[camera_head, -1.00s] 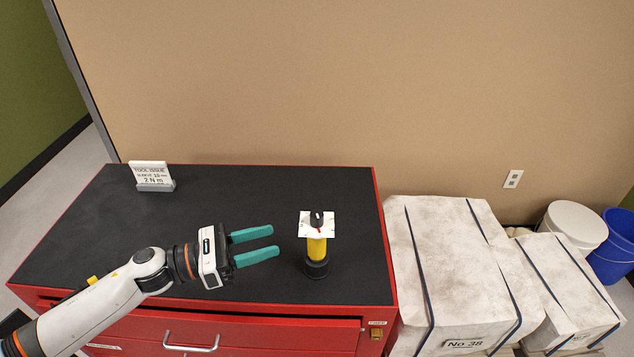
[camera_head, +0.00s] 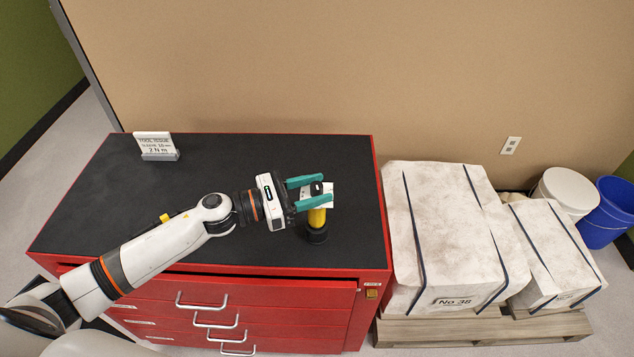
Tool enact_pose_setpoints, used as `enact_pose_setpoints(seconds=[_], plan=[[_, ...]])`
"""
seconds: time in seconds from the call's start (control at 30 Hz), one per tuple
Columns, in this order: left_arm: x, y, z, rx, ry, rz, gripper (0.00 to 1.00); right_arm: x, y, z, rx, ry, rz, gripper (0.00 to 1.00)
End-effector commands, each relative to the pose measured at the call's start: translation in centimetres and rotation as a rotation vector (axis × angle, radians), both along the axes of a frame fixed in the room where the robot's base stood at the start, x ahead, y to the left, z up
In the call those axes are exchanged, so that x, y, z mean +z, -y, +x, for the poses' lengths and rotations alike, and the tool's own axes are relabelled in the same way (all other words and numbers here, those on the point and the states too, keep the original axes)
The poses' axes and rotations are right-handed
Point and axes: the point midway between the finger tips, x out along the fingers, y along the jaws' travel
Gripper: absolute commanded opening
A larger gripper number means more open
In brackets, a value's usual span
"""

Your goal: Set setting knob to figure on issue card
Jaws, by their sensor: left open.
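The issue card (camera_head: 155,146) stands upright in a holder at the back left of the black bench top. Its print reads "TOOL ISSUE" with "2 N m" below. The setting knob (camera_head: 316,187) is small and black, on a white plate above a yellow tool body (camera_head: 317,217) with a black base. My left gripper (camera_head: 318,190) is open, its teal fingers on either side of the knob. I cannot tell whether they touch it. The fingers hide much of the white plate and its markings. My right gripper is not in view.
The red drawer cabinet (camera_head: 250,293) carries the black top, mostly clear to the left and behind the tool. White wrapped blocks (camera_head: 437,235) stand on pallets to the right. A white bucket (camera_head: 569,192) and a blue bucket (camera_head: 607,215) stand beyond them.

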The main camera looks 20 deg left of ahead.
Motion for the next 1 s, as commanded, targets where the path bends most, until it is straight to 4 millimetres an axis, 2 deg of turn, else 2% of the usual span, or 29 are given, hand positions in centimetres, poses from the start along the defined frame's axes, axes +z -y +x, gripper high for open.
enact_pose_setpoints(seconds=[0.37, 0.4, 0.67, 1.0], plan=[[-0.06, 0.69, 0.48, -0.001, -0.001, 0.001, 0.45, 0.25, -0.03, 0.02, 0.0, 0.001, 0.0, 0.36], [-0.05, 0.68, 0.47, -0.001, -0.001, 0.001, 0.43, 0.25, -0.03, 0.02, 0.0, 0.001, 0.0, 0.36], [-0.04, 0.65, 0.46, 0.0, -0.001, 0.001, 0.01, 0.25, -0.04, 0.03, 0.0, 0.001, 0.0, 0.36], [0.07, 0.69, 0.39, 0.05, -0.001, -0.001, 0.0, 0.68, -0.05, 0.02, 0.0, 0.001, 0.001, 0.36]])
